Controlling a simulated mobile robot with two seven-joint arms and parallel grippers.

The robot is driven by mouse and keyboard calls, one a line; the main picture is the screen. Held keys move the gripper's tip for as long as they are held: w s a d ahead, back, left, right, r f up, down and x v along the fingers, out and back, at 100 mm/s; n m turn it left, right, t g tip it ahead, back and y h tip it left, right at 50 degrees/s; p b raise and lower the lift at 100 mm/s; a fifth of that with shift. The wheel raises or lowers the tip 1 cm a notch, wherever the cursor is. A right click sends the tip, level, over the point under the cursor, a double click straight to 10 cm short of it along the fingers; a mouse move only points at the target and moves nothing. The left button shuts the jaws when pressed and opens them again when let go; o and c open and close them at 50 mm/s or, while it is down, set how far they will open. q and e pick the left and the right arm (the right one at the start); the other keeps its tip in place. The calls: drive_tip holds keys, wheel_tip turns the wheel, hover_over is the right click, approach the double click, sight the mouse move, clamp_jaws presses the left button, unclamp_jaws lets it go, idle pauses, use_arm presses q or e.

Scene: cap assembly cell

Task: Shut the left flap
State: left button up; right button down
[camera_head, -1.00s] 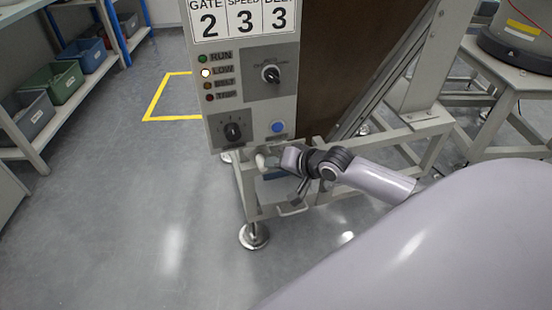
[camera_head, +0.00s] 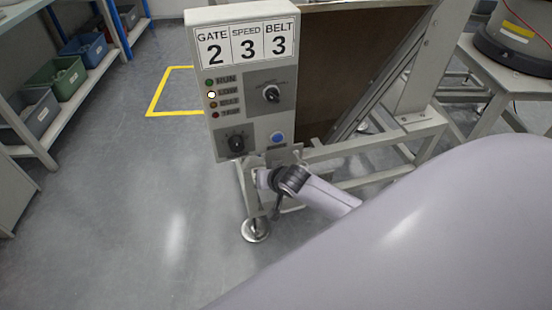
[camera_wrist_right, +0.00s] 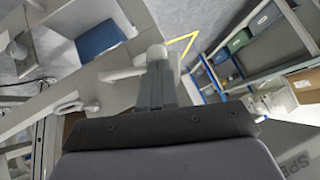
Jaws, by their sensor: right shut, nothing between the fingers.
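I cannot make out a left flap for certain in either view. My right gripper (camera_wrist_right: 157,82) shows in the right wrist view, with its grey fingers shut together and nothing between them. A pale rounded knob or handle end shows right at the fingertips; I cannot tell whether they touch it. In the head view my right forearm and wrist reach to the lower part of the control panel (camera_head: 252,82), just below its blue button, and the fingertips are hard to see there. My left gripper is not in view.
The panel carries GATE 2, SPEED 3, BELT 3 signs (camera_head: 250,42), with the second lamp lit. A pale frame (camera_head: 375,142) with levelling feet stands behind my wrist. Shelves with bins (camera_head: 70,75) are at the left. The floor (camera_head: 130,200) between is clear.

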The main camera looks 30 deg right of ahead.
use_arm(q)
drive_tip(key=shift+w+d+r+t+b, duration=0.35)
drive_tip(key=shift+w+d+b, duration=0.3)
drive_tip(key=shift+b, duration=0.5)
use_arm(e)
drive_tip(key=f+h, duration=0.1)
drive_tip(key=a+f+n+h, duration=0.1)
drive_tip(key=f, duration=0.1)
drive_tip(key=a+f+g+h, duration=0.1)
drive_tip(key=f, duration=0.1)
drive_tip(key=shift+w+n+h, duration=0.3)
drive_tip(key=shift+n, duration=0.1)
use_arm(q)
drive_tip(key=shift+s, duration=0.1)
use_arm(e)
drive_tip(key=shift+f, duration=0.1)
